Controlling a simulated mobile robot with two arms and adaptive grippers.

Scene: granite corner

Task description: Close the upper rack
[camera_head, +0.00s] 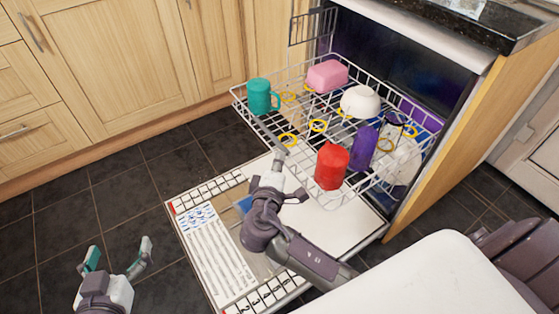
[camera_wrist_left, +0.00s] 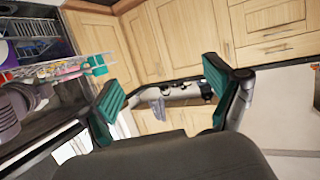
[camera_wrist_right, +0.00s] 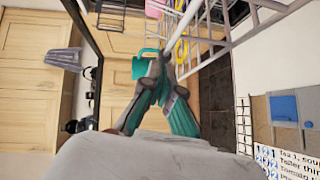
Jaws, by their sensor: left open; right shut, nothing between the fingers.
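The upper rack (camera_head: 262,120) is a white wire rack pulled well out of the dishwasher (camera_head: 410,45). It holds a teal mug (camera_head: 259,96), a pink block-like item (camera_head: 327,75), a white bowl (camera_head: 360,102), a red cup (camera_head: 331,166) and a purple bottle (camera_head: 363,147). My right gripper (camera_head: 279,155) is shut and empty at the rack's near front edge; in the right wrist view, its fingers (camera_wrist_right: 165,75) are close to the wires, contact unclear. My left gripper (camera_head: 118,256) is open and empty, low at the left over the floor, away from the rack.
The dishwasher door (camera_head: 225,265) lies open flat below the rack, with printed labels on it. Wooden cabinets (camera_head: 110,70) stand behind and left. Dark tiled floor (camera_head: 110,205) is clear at the left. A granite counter (camera_head: 480,25) tops the dishwasher.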

